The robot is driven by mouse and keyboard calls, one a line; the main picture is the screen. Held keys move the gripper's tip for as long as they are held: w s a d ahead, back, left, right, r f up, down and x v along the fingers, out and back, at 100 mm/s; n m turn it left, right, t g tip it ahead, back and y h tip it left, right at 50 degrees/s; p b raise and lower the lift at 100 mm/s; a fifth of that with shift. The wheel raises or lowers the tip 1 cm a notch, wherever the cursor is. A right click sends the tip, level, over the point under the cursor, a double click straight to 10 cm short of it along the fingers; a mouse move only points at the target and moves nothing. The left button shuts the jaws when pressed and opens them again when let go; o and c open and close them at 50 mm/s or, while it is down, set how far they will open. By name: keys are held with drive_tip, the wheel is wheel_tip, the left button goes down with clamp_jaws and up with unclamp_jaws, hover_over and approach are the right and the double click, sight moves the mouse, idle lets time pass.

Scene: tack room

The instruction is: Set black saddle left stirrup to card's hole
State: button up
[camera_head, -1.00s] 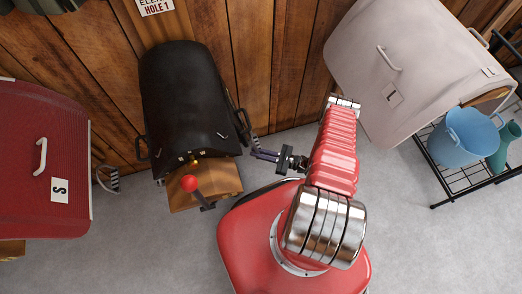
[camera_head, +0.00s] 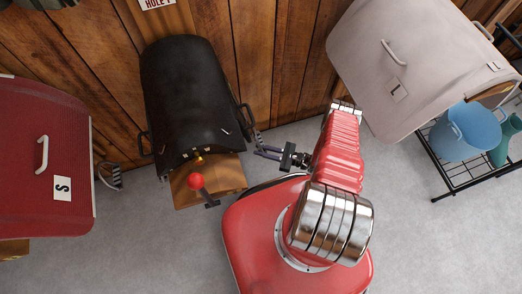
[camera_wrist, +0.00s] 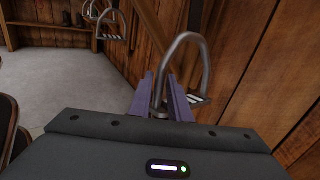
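The black saddle (camera_head: 190,95) sits on a wooden rack (camera_head: 210,178) against the plank wall in the head view. A stirrup hangs off its right side, small and partly unclear beside my gripper (camera_head: 266,152). In the wrist view a grey metal stirrup (camera_wrist: 185,45) stands large, with a striped tread. Its near side runs between the purple fingers of my gripper (camera_wrist: 161,85). The fingers look apart, with a gap around the metal; contact is not visible. The card (camera_head: 158,3) on the wall reads "HOLE 1" and is cut off at the top. The strap holes are too small to see.
A red saddle (camera_head: 40,160) marked S stands left, with a stirrup (camera_head: 110,176) at its side. A pale saddle (camera_head: 405,60) marked L is right, near a black wire rack (camera_head: 447,187) holding a blue bucket (camera_head: 466,132). Grey floor is open in front.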

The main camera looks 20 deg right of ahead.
drive_tip(key=shift+o, duration=1.1)
drive_tip(key=v, duration=1.3)
drive_tip(key=shift+s+d, duration=0.3)
